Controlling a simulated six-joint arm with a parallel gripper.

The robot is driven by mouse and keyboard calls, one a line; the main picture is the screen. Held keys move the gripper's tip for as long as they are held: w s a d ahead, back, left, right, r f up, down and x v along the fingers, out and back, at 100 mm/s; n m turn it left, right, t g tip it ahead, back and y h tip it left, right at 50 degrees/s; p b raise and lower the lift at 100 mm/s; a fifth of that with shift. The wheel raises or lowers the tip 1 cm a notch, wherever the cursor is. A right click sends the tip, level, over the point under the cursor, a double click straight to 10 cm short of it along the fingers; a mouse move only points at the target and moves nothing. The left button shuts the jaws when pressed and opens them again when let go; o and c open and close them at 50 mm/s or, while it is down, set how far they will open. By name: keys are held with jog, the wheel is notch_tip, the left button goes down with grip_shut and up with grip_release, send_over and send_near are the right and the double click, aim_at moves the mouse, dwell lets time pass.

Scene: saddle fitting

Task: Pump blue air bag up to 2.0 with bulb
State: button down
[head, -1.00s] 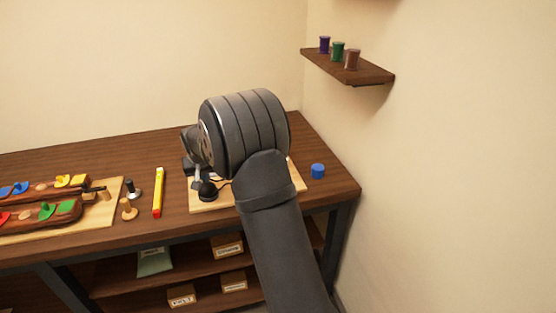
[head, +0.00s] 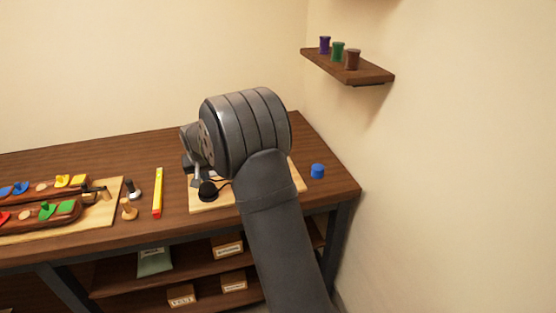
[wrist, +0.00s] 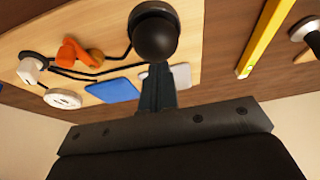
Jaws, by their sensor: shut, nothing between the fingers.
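The black bulb (wrist: 154,37) sits in a dark round holder on the light wooden board (head: 225,203); in the head view the bulb (head: 207,189) is at the board's front left. The flat blue air bag (wrist: 111,90) lies on the board in the wrist view; my arm hides it in the head view. My gripper (wrist: 157,72) is shut and empty, its fingertips at the bulb's edge in the picture; whether they touch it I cannot tell. A white round dial (wrist: 62,98) lies near the bag, its reading not legible.
An orange lever (wrist: 74,52), a white fitting (wrist: 30,70) and black tubes share the board.

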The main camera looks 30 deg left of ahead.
jog(key=shift+f, duration=1.3)
jog(key=shift+r, duration=1.6)
jog(key=shift+f, duration=0.15)
